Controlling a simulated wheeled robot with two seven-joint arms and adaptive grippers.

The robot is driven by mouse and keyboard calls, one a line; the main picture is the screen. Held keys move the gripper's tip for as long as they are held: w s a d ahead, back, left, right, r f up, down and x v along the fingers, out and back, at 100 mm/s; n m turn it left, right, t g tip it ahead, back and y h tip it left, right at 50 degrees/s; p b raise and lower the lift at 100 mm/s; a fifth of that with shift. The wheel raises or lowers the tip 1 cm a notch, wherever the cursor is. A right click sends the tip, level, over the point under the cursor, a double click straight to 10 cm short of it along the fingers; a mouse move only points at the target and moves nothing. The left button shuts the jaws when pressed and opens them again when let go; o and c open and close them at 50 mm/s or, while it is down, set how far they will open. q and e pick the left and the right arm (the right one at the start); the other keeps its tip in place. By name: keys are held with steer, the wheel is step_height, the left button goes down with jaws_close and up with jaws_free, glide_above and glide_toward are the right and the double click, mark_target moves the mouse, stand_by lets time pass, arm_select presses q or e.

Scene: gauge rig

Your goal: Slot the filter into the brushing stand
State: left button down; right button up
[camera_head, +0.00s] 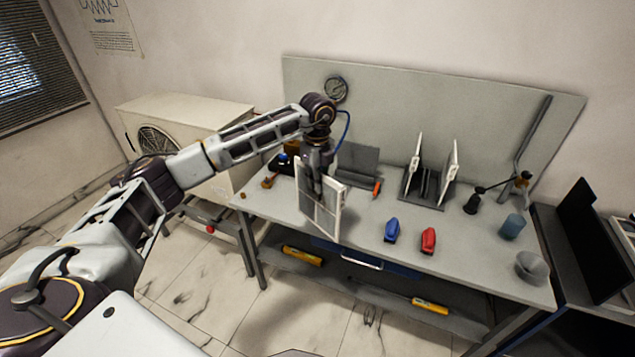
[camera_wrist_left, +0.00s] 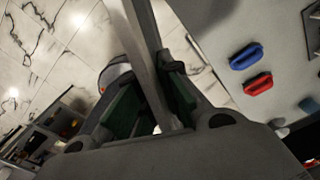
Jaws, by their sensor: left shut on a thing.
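My left gripper (camera_head: 317,177) is shut on the filter (camera_head: 320,211), a flat panel with a pale frame and grey mesh. It holds the filter upright, near the front left edge of the workbench. In the left wrist view the filter's edge (camera_wrist_left: 147,60) runs between the two green-padded fingers of the left gripper (camera_wrist_left: 153,100). The brushing stand (camera_head: 425,188), which I take to be the rack with two white upright sides and a dark base, is on the bench to the right of the filter, apart from it. My right gripper is not in view.
A blue brush-like object (camera_head: 391,230) and a red one (camera_head: 428,240) lie on the bench (camera_head: 470,235) front. A dark panel (camera_head: 357,160) stands behind the filter. At the right are a blue cup (camera_head: 512,226), a grey bowl (camera_head: 531,267) and a lever (camera_head: 523,150).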

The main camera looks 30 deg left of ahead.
arm_select(q)
steer(key=shift+n, duration=2)
steer(key=shift+n, duration=0.4)
